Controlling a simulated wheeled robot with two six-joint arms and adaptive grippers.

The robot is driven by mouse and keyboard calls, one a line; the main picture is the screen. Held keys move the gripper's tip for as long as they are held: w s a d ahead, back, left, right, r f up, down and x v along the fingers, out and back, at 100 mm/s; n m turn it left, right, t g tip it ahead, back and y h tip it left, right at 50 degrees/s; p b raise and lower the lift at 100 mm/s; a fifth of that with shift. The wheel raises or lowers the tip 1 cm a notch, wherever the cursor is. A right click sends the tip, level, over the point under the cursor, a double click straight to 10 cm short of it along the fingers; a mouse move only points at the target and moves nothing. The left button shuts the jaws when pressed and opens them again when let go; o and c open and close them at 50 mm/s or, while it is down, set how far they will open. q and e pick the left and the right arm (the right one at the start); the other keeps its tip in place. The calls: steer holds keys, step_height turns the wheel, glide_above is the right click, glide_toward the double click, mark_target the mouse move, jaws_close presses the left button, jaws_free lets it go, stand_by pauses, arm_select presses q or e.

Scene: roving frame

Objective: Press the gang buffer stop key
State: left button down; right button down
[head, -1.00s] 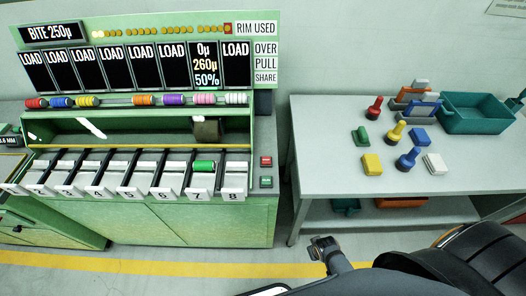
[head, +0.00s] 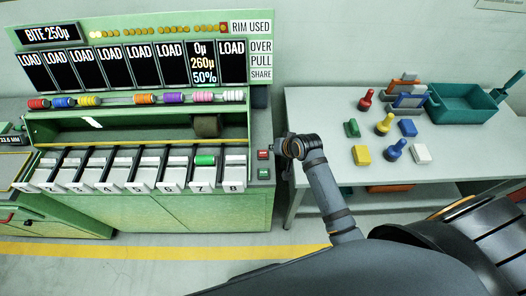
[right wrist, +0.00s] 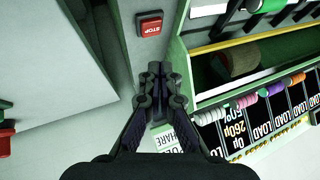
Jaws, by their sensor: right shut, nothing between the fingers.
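The red stop key (head: 263,155) sits on the right end of the green machine's front ledge, above a green key (head: 264,173). In the right wrist view the red key (right wrist: 150,25), lettered STOP, is near the top, unpressed as far as I can tell. My right gripper (head: 279,148) is just right of the keys in the head view, apart from them. In the right wrist view its fingers (right wrist: 155,72) are shut and empty, and their tips lie below the key in the picture. My left gripper is out of view.
The green machine (head: 150,205) has numbered levers, coloured rollers and LOAD displays. A grey table (head: 330,120) on the right holds several coloured knobs, blocks and a teal bin (head: 462,104). A gap of floor separates machine and table.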

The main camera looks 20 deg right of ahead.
steer(key=m+t+y, duration=0.1)
glide_above(265, 154)
steer(key=shift+a+r, duration=0.15)
steer(key=shift+r, duration=0.35)
steer(key=shift+f, duration=0.1)
step_height(265, 154, down, 7)
steer(key=b, duration=0.8)
steer(key=shift+f+b, duration=0.35)
steer(key=shift+f, duration=0.5)
steer(key=shift+f, duration=0.15)
steer(key=shift+f, duration=0.25)
